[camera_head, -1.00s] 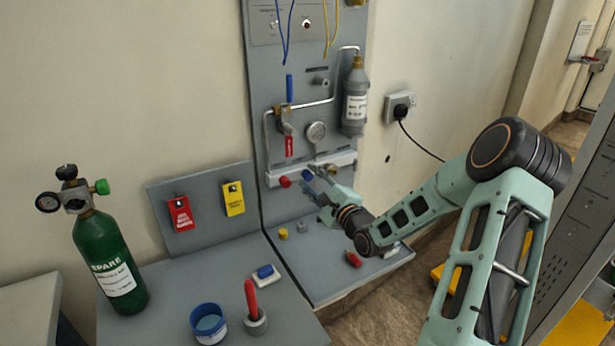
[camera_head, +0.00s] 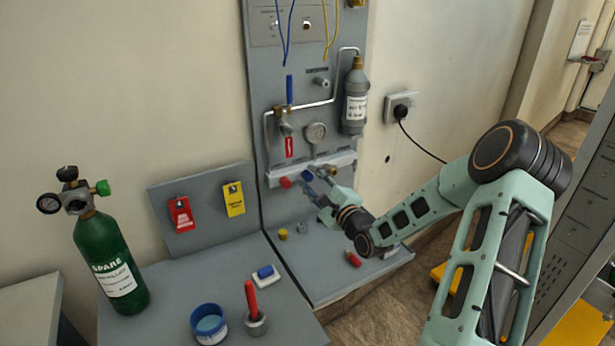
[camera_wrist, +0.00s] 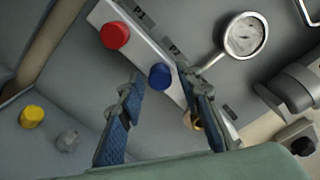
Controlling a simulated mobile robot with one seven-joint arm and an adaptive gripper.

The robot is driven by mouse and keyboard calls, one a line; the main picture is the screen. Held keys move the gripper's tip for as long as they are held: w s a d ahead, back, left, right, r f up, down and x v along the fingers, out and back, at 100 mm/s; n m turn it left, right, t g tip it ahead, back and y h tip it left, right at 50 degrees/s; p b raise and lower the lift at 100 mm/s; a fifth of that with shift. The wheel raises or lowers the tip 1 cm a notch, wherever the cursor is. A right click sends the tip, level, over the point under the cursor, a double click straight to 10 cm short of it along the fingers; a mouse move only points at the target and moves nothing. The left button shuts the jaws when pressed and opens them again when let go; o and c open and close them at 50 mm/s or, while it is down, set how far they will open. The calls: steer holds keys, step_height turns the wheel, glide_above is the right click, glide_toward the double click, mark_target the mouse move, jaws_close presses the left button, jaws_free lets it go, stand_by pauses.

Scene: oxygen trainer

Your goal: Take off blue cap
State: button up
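The blue cap (camera_wrist: 160,76) sits on the white manifold bar (camera_wrist: 144,48) beside the P2 label. In the head view the blue cap (camera_head: 307,176) shows just past my fingertips. My gripper (camera_wrist: 158,100) is open in the wrist view, with its two blue-padded fingers apart. The cap lies between and a little beyond the fingertips, nearer the right finger. It looks free of the left finger; contact with the right one cannot be told. My gripper (camera_head: 314,186) is in front of the bar in the head view.
A red cap (camera_wrist: 115,35) sits on the bar by P1. A round gauge (camera_wrist: 243,36) is close to the right finger. A yellow cap (camera_wrist: 32,116) and a clear grey piece (camera_wrist: 67,140) lie below. A green cylinder (camera_head: 110,262) stands at left.

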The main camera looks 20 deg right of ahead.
jaws_close()
steer(key=shift+f+n+b, duration=0.2)
steer(key=shift+n+b, duration=0.7)
steer(key=shift+n, duration=0.3)
steer(key=shift+r+n, duration=0.2)
steer(key=shift+n, duration=0.4)
steer(key=shift+f+n+b, duration=0.25)
steer(key=shift+n+b, duration=0.55)
steer(key=shift+b, duration=0.15)
steer(key=shift+n+b, duration=0.35)
steer(key=shift+n, duration=0.15)
steer(key=shift+r+n, duration=0.25)
steer(key=shift+n, duration=0.15)
steer(key=shift+f, duration=0.1)
